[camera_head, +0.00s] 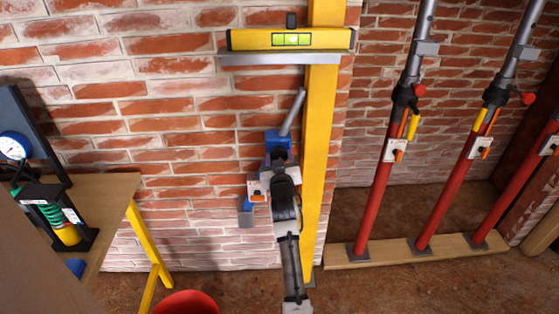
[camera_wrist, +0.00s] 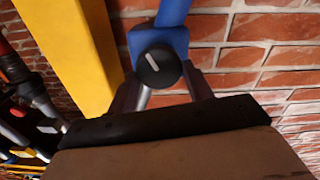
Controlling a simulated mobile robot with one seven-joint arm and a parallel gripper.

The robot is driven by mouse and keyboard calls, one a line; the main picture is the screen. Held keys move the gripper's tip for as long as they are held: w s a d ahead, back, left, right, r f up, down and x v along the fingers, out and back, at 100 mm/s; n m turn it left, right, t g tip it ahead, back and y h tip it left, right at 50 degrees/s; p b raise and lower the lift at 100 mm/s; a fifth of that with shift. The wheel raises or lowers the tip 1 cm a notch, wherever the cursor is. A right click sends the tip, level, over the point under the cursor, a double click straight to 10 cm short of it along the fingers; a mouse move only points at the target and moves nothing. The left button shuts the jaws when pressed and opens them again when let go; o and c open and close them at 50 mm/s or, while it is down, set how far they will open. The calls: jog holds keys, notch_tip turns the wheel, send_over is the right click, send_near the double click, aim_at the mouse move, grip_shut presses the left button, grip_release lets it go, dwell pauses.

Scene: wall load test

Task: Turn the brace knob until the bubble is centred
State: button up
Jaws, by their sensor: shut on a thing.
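The black brace knob (camera_wrist: 158,66) with a white pointer line sits on the blue brace bracket (camera_wrist: 144,38) in the wrist view. My gripper (camera_wrist: 161,82) is shut on the knob, with one finger at each side; the exact contact is partly hidden. In the head view my gripper (camera_head: 280,162) is at the blue bracket (camera_head: 276,138), beside the yellow post (camera_head: 319,150), and the knob is hidden. The yellow spirit level (camera_head: 245,39) lies on a grey ledge at the top. A pale bubble shows near the middle of its green vial (camera_head: 292,39); its exact centring is too small to tell.
Red props (camera_head: 379,195) stand on a wooden plank (camera_head: 345,256) at the right. A wooden bench (camera_head: 105,195) with a gauge (camera_head: 14,146) and a green spring (camera_head: 52,212) is at the left. A red bucket (camera_head: 186,303) stands at the lower front. A brick wall (camera_head: 180,130) is behind.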

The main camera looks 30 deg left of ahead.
jog(key=shift+n, duration=1.1)
jog(key=o, duration=1)
jog(key=shift+c, duration=0.2)
jog(key=b+v, duration=0.3)
jog(key=v, duration=1.1)
jog(key=shift+b, duration=0.3)
